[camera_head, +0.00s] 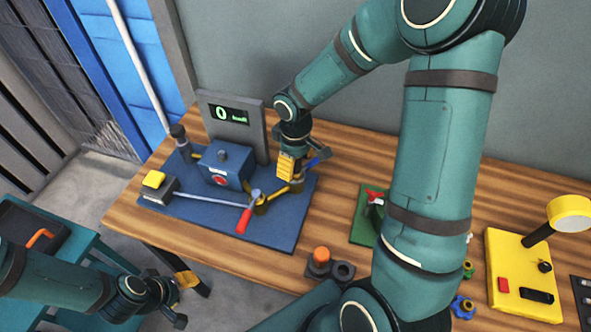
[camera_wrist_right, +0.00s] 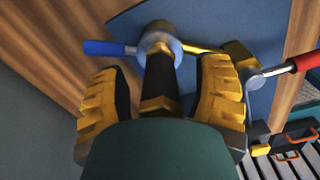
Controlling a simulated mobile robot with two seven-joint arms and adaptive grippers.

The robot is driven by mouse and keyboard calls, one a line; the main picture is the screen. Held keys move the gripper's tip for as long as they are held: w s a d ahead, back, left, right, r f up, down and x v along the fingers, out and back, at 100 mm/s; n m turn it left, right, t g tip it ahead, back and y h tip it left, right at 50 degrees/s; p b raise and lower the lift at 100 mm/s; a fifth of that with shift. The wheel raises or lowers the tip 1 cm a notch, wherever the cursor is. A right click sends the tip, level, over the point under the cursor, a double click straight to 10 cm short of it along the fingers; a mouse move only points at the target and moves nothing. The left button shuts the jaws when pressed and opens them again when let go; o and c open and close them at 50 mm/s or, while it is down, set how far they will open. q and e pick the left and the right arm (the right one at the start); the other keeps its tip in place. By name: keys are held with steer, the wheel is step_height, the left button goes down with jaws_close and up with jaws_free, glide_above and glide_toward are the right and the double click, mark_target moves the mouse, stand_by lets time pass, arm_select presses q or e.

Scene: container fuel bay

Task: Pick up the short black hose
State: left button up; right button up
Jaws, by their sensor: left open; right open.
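My right gripper (camera_head: 290,168) is over the right part of the blue board (camera_head: 270,228). In the wrist view its two yellow ribbed fingers are open. A short upright black hose (camera_wrist_right: 160,78) with a brass collar stands between them, with a visible gap on each side. Its lower end meets a round metal fitting (camera_wrist_right: 160,40) beside a blue-handled valve (camera_wrist_right: 105,48). In the head view the gripper hides the hose. My left gripper (camera_head: 178,288) is open and empty, low at the left, off the table.
The board also carries a blue box (camera_head: 222,165), a red-handled valve (camera_head: 245,218) and a grey display panel (camera_head: 232,120). Right of it are a green plate (camera_head: 362,212) and a yellow unit (camera_head: 510,270). A teal cart (camera_head: 75,255) stands at the lower left.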

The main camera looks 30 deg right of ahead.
steer(key=shift+f, duration=0.15)
jaws_close()
step_height(320, 180, up, 10)
steer(key=shift+r+p, duration=0.1)
steer(key=shift+p, duration=0.4)
stand_by(0.5)
step_height(320, 180, up, 5)
steer(key=p, duration=0.4)
stand_by(0.6)
